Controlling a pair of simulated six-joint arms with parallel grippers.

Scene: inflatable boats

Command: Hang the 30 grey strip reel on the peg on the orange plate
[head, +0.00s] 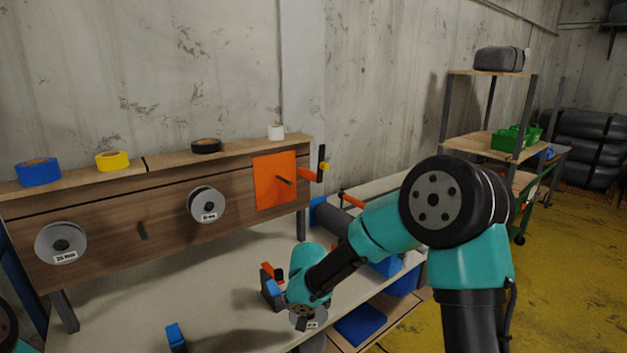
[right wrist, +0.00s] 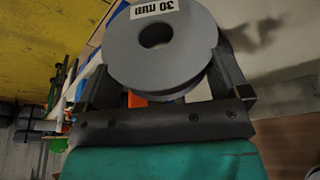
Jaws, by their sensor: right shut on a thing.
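The grey strip reel labelled 30 mm (right wrist: 165,45) is between the fingers of my right gripper (right wrist: 165,95), which is shut on it. No reel hangs on this peg. The held reel is below and apart from the plate. My left gripper is out of view.
Two other grey reels hang on the board (head: 110,225), one at left (head: 60,243) and one near the middle (head: 206,204). Tape rolls stand on the top ledge. A blue-and-orange tool (head: 271,285) is near the right gripper.

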